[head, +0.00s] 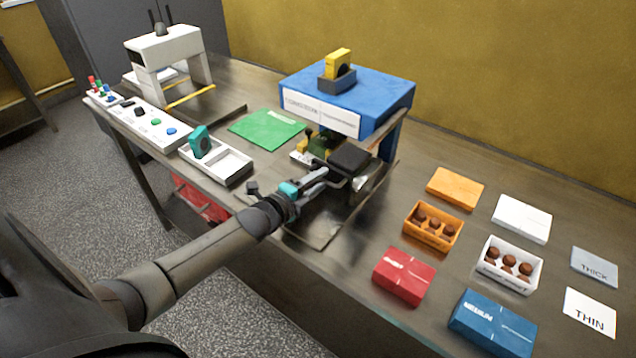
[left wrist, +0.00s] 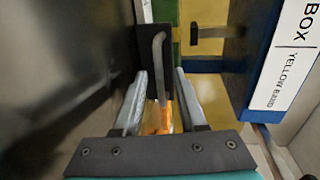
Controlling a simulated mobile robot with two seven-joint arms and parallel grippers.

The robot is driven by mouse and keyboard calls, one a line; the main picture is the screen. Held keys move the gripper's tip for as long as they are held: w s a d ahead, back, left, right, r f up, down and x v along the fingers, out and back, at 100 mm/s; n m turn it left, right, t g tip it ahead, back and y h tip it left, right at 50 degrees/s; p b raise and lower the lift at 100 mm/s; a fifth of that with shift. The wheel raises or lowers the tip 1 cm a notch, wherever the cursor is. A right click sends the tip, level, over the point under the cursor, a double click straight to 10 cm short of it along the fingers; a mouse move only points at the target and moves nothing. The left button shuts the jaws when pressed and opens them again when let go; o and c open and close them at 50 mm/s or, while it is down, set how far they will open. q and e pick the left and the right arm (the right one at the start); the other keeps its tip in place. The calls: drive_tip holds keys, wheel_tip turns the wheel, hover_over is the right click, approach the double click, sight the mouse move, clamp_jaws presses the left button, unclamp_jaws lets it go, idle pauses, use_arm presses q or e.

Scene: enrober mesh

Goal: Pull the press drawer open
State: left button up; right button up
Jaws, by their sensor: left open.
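The blue press (head: 385,100) stands at the back of the bench, and its labelled side also shows at the right of the left wrist view (left wrist: 262,60). A dark block (head: 350,157), apparently the drawer, sits low at its front. In the left wrist view a grey bar handle (left wrist: 158,65) stands out from a dark plate. My left gripper (head: 324,175) is open at the press front, and its light grey fingers (left wrist: 160,92) lie on either side of the handle. I cannot tell whether they touch it. My right gripper is not in view.
A yellow-and-black item (head: 338,65) is on top of the press. A green sheet (head: 267,129) and a white tray (head: 230,172) lie to the left. Boxes of chocolates (head: 433,240) and coloured lids stand to the right.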

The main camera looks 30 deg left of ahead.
use_arm(q)
clamp_jaws()
idle(0.4)
idle(1.1)
